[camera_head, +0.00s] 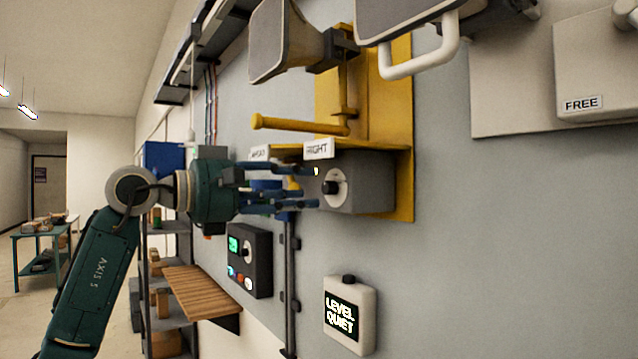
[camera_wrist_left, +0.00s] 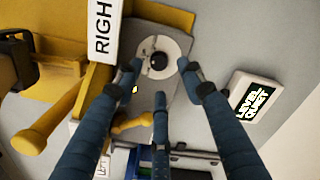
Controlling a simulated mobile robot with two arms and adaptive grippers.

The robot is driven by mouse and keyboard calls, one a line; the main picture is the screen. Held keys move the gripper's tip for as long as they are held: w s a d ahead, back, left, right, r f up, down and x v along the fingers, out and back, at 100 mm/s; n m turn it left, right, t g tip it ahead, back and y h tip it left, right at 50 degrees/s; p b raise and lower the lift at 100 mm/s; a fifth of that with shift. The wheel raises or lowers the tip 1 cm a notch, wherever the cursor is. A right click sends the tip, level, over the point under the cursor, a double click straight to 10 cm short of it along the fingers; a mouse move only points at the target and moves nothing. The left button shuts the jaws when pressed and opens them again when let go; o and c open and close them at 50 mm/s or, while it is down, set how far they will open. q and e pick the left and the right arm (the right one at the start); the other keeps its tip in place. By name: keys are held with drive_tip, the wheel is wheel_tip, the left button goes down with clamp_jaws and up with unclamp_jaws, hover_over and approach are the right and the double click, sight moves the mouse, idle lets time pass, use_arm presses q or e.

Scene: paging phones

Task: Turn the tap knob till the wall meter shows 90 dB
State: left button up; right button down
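The tap knob (camera_head: 332,187) is a small dark knob on a pale round dial, on the face of a grey box (camera_head: 370,180) under the sign RIGHT (camera_head: 319,149). It also shows in the left wrist view (camera_wrist_left: 158,61). The wall meter (camera_head: 349,315) is a white unit whose dark screen reads LEVEL QUIET; it also shows in the left wrist view (camera_wrist_left: 253,101). My left gripper (camera_head: 308,186) is open, its blue fingers spread just in front of the dial. Contact with the knob cannot be made out. My right gripper is not in view.
A yellow bracket (camera_head: 404,120) with a yellow bar (camera_head: 290,124) sits above the grey box. A horn speaker (camera_head: 285,45) hangs higher. A dark control box (camera_head: 250,260) and a wooden shelf (camera_head: 200,290) are below my left arm. The wall right of the grey box is clear.

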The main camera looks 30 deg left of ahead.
sight(325, 190)
use_arm(q)
drive_tip(key=shift+p+x, duration=0.5)
drive_tip(key=shift+x, duration=1.7)
drive_tip(key=shift+c, duration=0.5)
drive_tip(key=shift+d, duration=0.15)
clamp_jaws()
